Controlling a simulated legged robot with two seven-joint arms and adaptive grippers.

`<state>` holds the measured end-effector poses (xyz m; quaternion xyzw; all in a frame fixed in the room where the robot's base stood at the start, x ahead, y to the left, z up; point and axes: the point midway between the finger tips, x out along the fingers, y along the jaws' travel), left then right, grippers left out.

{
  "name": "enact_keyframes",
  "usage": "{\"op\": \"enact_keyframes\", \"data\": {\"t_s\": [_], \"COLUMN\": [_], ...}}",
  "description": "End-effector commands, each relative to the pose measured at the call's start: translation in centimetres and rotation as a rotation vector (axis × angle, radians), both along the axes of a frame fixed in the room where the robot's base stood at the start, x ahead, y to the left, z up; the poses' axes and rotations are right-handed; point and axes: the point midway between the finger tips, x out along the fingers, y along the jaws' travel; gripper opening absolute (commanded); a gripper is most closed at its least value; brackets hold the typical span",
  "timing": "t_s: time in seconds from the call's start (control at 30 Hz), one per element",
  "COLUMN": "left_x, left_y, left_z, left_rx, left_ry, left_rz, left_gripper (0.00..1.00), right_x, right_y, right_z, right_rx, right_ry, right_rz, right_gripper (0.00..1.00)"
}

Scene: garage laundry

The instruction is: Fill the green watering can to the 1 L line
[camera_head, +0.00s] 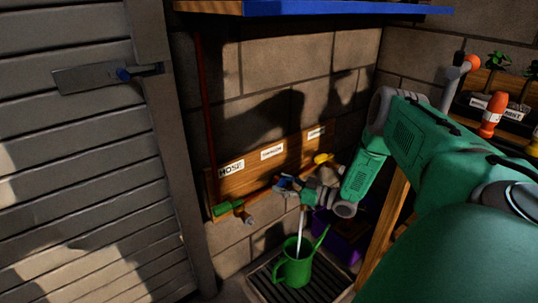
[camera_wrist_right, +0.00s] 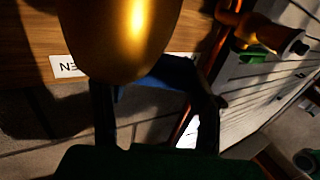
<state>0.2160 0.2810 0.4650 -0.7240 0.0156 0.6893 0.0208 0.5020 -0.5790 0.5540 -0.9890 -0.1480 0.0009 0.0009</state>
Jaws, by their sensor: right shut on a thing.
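The green watering can (camera_head: 290,272) stands upright on a dark slatted grate (camera_head: 262,287) below the wall taps, spout to the right. A thin pale stream of water (camera_head: 300,230) falls from the middle tap into its open top. The water level and any 1 L line cannot be made out. My right gripper (camera_head: 287,184) is at the middle tap, shut on its blue handle (camera_head: 282,180); the blue handle also shows between the fingers in the right wrist view (camera_wrist_right: 168,76). My left gripper is not in view.
A green-handled tap (camera_head: 228,207) is at left under the HOSE label (camera_head: 231,168), a yellow handle (camera_head: 323,158) at right. A large yellow shape (camera_wrist_right: 120,35) looms in the wrist view. A purple crate (camera_head: 345,243) stands behind the can; a blue-edged shelf (camera_head: 320,8) is above.

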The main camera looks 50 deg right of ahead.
Motion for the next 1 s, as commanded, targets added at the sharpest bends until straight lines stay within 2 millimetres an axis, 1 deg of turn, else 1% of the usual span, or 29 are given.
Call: {"op": "enact_keyframes", "data": {"t_s": [0.03,0.53,0.57,0.6,0.63,0.9,1.0], "left_x": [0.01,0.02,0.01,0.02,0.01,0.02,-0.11], "left_y": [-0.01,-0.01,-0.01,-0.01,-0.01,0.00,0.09], "left_z": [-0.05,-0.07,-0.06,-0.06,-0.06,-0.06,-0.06], "left_rx": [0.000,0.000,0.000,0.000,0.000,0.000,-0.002], "left_ry": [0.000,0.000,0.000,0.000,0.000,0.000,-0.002], "left_rz": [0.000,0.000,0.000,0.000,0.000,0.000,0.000], "left_gripper": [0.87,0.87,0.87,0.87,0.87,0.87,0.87], "right_x": [-0.15,-0.30,-0.30,-0.30,-0.30,-0.25,-0.64], "right_y": [-0.34,-0.42,-0.43,-0.44,-0.43,-0.20,-0.32], "right_z": [-0.02,0.00,0.00,0.00,-0.01,0.03,0.02], "right_rx": [-0.006,-0.003,-0.003,-0.003,-0.003,-0.003,-0.003], "right_ry": [-0.002,-0.002,-0.002,-0.002,-0.002,-0.001,0.000], "right_rz": [0.006,0.028,0.028,0.027,0.028,0.031,0.031], "right_gripper": [0.00,0.00,0.52,0.66,0.71,0.71,0.71]}}
